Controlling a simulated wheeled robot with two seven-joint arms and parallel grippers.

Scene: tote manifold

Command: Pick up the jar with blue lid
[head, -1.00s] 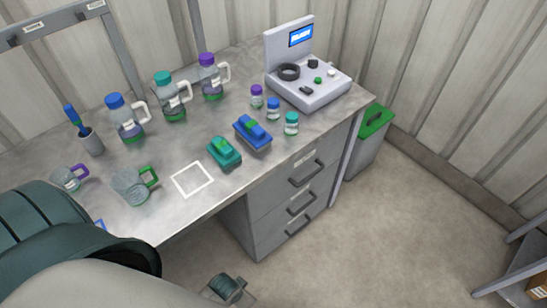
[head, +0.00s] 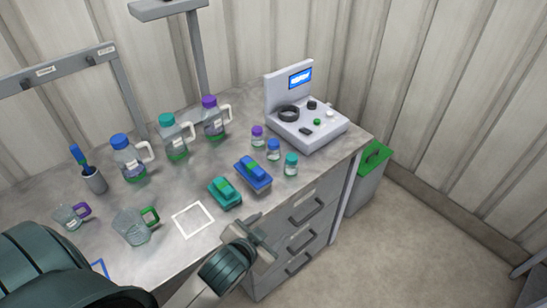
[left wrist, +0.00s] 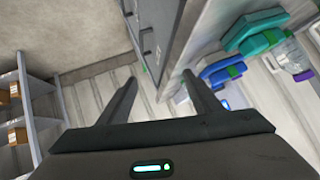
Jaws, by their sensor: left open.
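The small jar with the blue lid (head: 273,150) stands upright on the desk, between a purple-lidded jar (head: 257,138) and a teal-lidded jar (head: 291,164). My left gripper (head: 262,240) is open and empty, in front of the desk edge near the drawers. It is well short of the jar, toward the bottom of the head view. In the left wrist view its two fingers (left wrist: 160,78) are spread with nothing between them. I cannot make out the blue-lidded jar there. My right gripper is not in view.
Larger jugs, including one with a blue lid (head: 129,160), stand left. Drawers (head: 300,225) are below the desk.

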